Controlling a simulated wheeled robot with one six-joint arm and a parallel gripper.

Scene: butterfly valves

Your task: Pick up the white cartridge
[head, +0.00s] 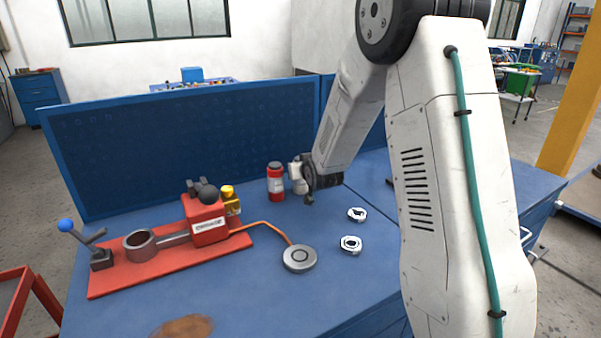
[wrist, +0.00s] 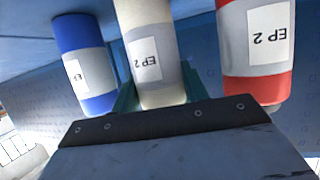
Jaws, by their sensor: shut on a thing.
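The white cartridge (wrist: 150,45) is in the middle of the wrist view, with a pale label reading "EP 2" upside down. My gripper (wrist: 157,88) is shut on it, with a green finger on each side. In the head view the white cartridge (head: 295,174) shows partly beside the dark end of my arm, and my gripper (head: 303,178) is mostly hidden there. I cannot tell whether the cartridge touches the bench.
A red cartridge (wrist: 257,45) and a blue cartridge (wrist: 85,60) stand close on either side. The red cartridge (head: 276,184) also shows in the head view. A red fixture (head: 170,250), a grey disc (head: 299,258) and two metal rings (head: 351,245) lie on the blue bench (head: 250,305).

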